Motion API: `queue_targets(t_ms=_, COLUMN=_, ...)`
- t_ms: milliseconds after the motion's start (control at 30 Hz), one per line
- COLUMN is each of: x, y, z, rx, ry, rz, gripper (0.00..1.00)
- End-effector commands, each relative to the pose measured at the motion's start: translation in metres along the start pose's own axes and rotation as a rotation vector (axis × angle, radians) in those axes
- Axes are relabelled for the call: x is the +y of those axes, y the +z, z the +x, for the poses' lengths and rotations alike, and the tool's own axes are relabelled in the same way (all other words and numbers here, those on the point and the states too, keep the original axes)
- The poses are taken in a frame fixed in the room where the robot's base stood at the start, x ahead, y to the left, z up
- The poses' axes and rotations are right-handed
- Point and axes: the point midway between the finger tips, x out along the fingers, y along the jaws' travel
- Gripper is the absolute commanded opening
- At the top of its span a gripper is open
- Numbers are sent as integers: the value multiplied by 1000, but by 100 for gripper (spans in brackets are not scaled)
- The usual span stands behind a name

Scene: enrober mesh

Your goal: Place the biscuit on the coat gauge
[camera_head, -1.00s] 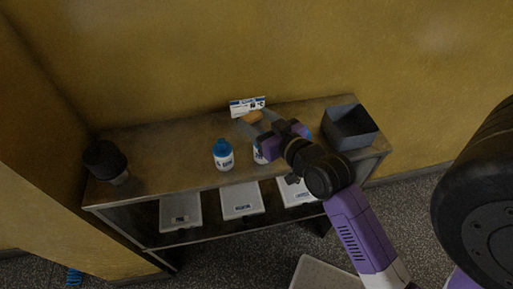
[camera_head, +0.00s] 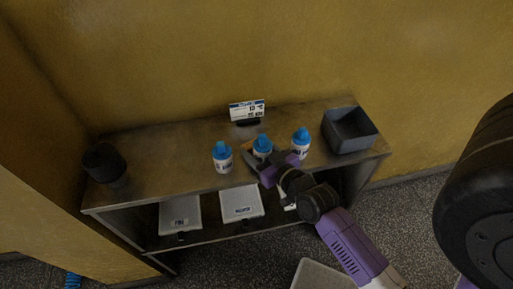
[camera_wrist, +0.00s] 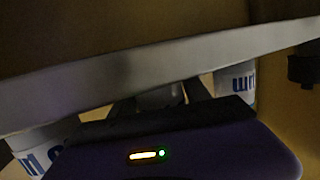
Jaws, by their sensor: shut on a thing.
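My gripper (camera_head: 252,156) is shut on the biscuit, by the middle bottle over the shelf unit's top. A small orange-brown part of the biscuit (camera_head: 247,145) shows at the fingers in the head view; the bottle and gripper hide the rest. In the wrist view a broad pale grey bar (camera_wrist: 150,75) crosses the picture, and I cannot make out the biscuit there. I cannot tell which thing is the coat gauge. A white printed card (camera_head: 247,109) stands on a dark base at the back of the top, behind the gripper.
Three white bottles with blue caps stand on the top: left (camera_head: 222,158), middle (camera_head: 262,148), right (camera_head: 301,144). A grey open bin (camera_head: 350,131) is at right, a black object (camera_head: 104,162) at left. White labelled containers (camera_head: 180,213) sit on the lower shelf.

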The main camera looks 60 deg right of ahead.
Motion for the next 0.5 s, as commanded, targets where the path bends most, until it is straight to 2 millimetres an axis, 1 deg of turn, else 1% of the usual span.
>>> queue_targets(t_ms=133, x=0, y=4, z=1, rx=0, ry=0, rz=0, gripper=33)
queue_targets(t_ms=167, x=0, y=3, z=1, rx=0, ry=0, rz=0, gripper=57)
queue_targets(t_ms=200, x=0, y=2, z=0, rx=0, ry=0, rz=0, gripper=65)
queue_targets(t_ms=267, x=0, y=2, z=0, rx=0, ry=0, rz=0, gripper=77)
queue_targets(t_ms=500, x=0, y=2, z=0, rx=0, ry=0, rz=0, gripper=77)
